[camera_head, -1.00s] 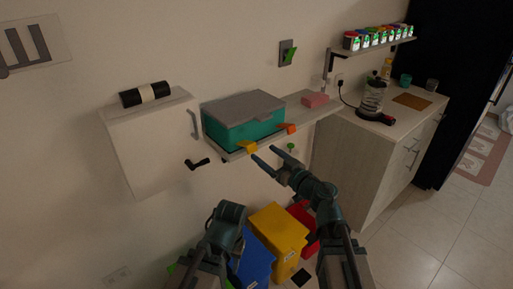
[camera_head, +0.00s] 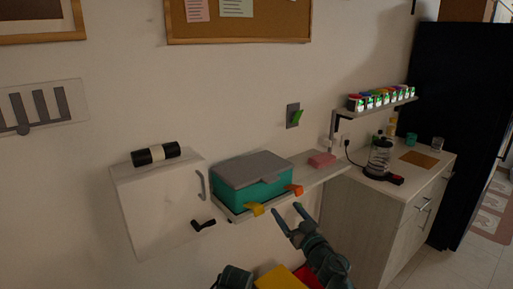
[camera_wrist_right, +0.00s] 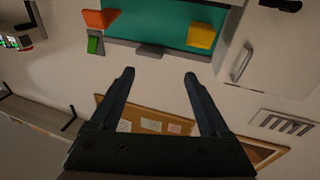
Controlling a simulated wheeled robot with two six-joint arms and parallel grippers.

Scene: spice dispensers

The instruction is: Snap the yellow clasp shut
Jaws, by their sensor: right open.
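The teal box (camera_head: 240,200) with a grey lid (camera_head: 250,168) sits on the wall shelf, its lid down. The yellow clasp (camera_head: 254,209) sticks out from the box's front, left of the orange clasp (camera_head: 294,190), which also sticks out. In the right wrist view, the picture is turned over: the yellow clasp (camera_wrist_right: 201,35) is at upper right and the orange clasp (camera_wrist_right: 100,18) at upper left. My right gripper (camera_head: 287,209) is open and empty, right of the yellow clasp and below the orange one; it also shows in the wrist view (camera_wrist_right: 158,76), apart from both clasps.
A pink block (camera_head: 322,160) lies on the shelf right of the box. A counter (camera_head: 385,215) with a glass press (camera_head: 379,158) stands at right. A green switch (camera_head: 297,117) is on the wall above.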

